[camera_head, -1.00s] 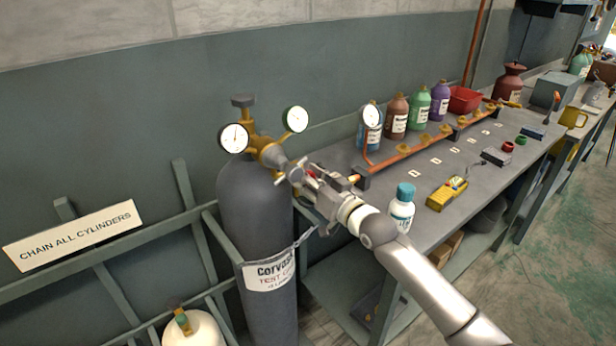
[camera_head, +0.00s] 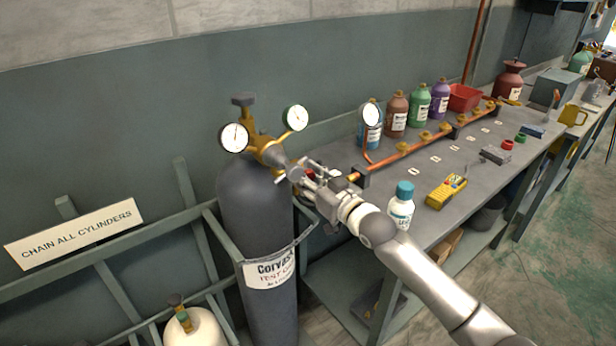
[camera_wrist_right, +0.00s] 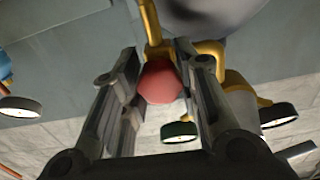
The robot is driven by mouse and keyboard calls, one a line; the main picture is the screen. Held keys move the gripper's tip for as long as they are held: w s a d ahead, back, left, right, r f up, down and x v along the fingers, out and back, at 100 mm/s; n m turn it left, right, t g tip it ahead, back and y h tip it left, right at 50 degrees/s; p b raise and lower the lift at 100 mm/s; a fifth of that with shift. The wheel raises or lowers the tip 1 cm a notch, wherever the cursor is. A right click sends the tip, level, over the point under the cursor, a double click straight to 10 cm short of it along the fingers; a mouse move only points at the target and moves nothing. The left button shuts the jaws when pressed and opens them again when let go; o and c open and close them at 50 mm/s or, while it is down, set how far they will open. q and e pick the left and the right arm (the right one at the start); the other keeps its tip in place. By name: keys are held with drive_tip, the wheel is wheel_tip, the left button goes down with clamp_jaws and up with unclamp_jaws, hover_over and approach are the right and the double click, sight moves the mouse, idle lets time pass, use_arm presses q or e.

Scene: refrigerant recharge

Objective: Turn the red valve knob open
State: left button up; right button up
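The red valve knob (camera_wrist_right: 161,82) shows in the right wrist view between the two fingers of my right gripper (camera_wrist_right: 157,75). The fingers lie close on both sides of it; whether both press on it cannot be told. In the head view the right gripper (camera_head: 304,174) is at the brass regulator and valve (camera_head: 268,152) on top of the tall dark grey cylinder (camera_head: 258,215). Only a bit of red shows there between the fingers. Two round gauges (camera_head: 234,138) (camera_head: 296,117) stand on the valve. My left gripper is not in view.
A workbench (camera_head: 425,205) to the right holds a copper manifold (camera_head: 405,148), several bottles, a red bin (camera_head: 464,98) and a yellow meter (camera_head: 447,191). A white bottle (camera_head: 401,208) stands close behind my right arm. A grey rack rail (camera_head: 150,245) runs at left.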

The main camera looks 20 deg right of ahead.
drive_tip(key=o, duration=0.5)
drive_tip(key=shift+f, duration=0.3)
drive_tip(key=shift+c, duration=0.2)
drive_tip(key=shift+r, duration=0.1)
drive_tip(key=v, duration=1.2)
drive_tip(key=shift+r, duration=0.1)
